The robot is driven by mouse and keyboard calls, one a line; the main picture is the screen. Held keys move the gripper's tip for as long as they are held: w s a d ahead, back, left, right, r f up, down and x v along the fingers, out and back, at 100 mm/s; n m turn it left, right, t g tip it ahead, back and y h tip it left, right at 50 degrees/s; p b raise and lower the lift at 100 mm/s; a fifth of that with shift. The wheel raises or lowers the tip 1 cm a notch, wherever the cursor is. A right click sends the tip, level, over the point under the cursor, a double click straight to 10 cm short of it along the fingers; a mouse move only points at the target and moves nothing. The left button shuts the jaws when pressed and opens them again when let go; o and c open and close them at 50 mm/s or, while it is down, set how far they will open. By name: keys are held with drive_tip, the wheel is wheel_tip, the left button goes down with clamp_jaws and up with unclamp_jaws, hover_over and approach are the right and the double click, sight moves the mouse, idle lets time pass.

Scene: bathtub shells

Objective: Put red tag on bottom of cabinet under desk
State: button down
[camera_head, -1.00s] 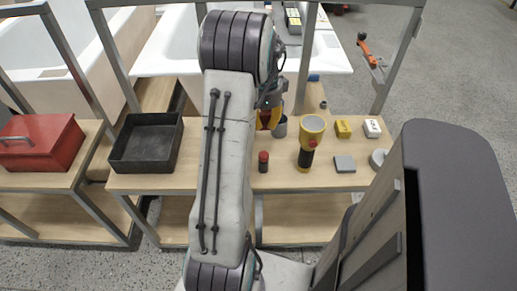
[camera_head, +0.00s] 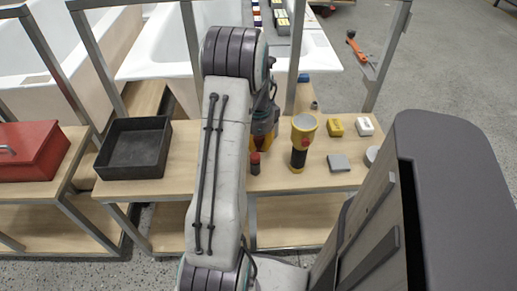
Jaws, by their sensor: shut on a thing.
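I cannot make out a red tag in this view. The bench has an open lower shelf (camera_head: 290,215). No closed cabinet under a desk can be made out.
A black tray (camera_head: 134,148) and red toolbox (camera_head: 32,152) are left. Metal uprights rise behind the bench.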

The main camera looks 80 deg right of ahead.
drive_tip(key=shift+f, duration=0.95)
drive_tip(key=shift+f, duration=0.1)
drive_tip(key=shift+f, duration=0.15)
drive_tip(key=c, duration=1.2)
unclamp_jaws()
wheel_tip(320, 180, up, 12)
drive_tip(key=p, duration=0.1)
drive_tip(key=shift+a+r+p, duration=0.2)
drive_tip(key=shift+r+p, duration=0.05)
drive_tip(key=shift+p, duration=0.05)
